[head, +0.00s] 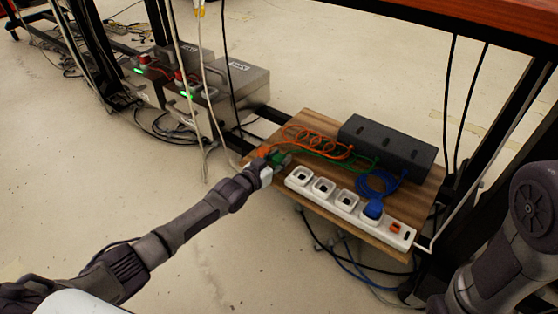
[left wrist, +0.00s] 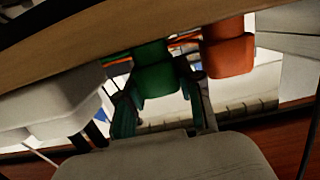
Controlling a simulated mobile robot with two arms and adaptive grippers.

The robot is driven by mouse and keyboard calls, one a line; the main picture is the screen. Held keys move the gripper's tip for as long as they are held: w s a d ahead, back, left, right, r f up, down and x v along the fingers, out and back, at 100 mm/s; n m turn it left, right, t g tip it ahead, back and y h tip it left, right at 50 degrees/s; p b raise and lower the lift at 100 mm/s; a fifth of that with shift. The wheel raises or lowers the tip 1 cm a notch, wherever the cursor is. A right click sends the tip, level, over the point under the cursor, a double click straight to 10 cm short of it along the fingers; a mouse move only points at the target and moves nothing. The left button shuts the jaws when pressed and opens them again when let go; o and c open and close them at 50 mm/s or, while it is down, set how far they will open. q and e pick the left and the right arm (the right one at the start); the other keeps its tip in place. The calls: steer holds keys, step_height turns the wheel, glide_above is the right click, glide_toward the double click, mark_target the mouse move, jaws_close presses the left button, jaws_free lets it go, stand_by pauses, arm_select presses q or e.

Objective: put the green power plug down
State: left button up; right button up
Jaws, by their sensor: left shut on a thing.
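My left gripper (head: 280,163) is at the left edge of the wooden board, just left of the white power strip (head: 347,202). It is shut on the green power plug (head: 277,157), whose green cable runs back across the board. In the left wrist view the green plug (left wrist: 153,70) sits between the fingers of the left gripper (left wrist: 158,82). The plug is close to the board, but I cannot tell if it touches. An orange plug (head: 263,151) lies right beside it. My right gripper is out of view; only part of that arm shows at the lower right.
A blue plug (head: 373,210) is in a socket of the strip; other sockets are empty. A black box (head: 387,146) stands at the back of the wooden board (head: 318,122). Orange, green and blue cables lie between. A metal frame and hanging cables surround the board.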

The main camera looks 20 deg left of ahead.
arm_select(q)
steer(key=shift+f, duration=0.15)
steer(key=o, duration=0.9)
steer(key=shift+c, duration=0.2)
